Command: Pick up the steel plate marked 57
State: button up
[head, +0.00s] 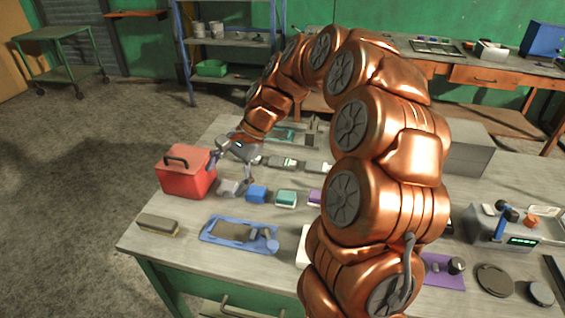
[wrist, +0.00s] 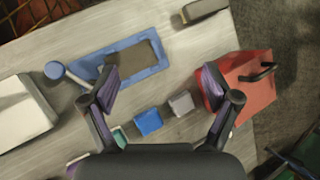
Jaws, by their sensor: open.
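No marking 57 is readable in either view, so I cannot tell which piece is the steel plate. A small grey block (head: 228,188) sits at the left end of a row of coloured blocks; it also shows in the wrist view (wrist: 181,102). A flat dark grey piece (head: 231,231) lies on a blue tray (head: 207,236), also seen in the wrist view (wrist: 130,62). My gripper (head: 230,172) is open and empty above the table, over the grey block's end of the row. Its two fingers are spread wide in the wrist view (wrist: 160,90).
A red toolbox (head: 187,180) stands close to the gripper's left. A blue block (head: 257,194), teal block (head: 286,198) and purple block (head: 315,196) continue the row. A brush-like block (head: 158,225) lies near the front left edge. Bare tabletop separates the row and tray.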

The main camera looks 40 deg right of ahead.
jog(key=w+d+f+m+t, duration=0.2)
jog(key=w+d+m, duration=0.3)
jog(key=w+d, duration=0.3)
jog(key=m+t+p, duration=0.2)
jog(key=m+t, duration=0.2)
jog(key=m, duration=0.6)
send_near(284, 162)
jog(key=shift+w+a+h, duration=0.2)
jog(key=shift+a+h, duration=0.1)
jog(key=shift+a, duration=0.05)
jog(key=shift+d+f, duration=0.2)
jog(key=shift+p+x, duration=1.3)
jog(key=shift+x, duration=2.5)
jog(key=shift+a+r, duration=0.1)
jog(key=shift+r, duration=0.05)
grip_shut()
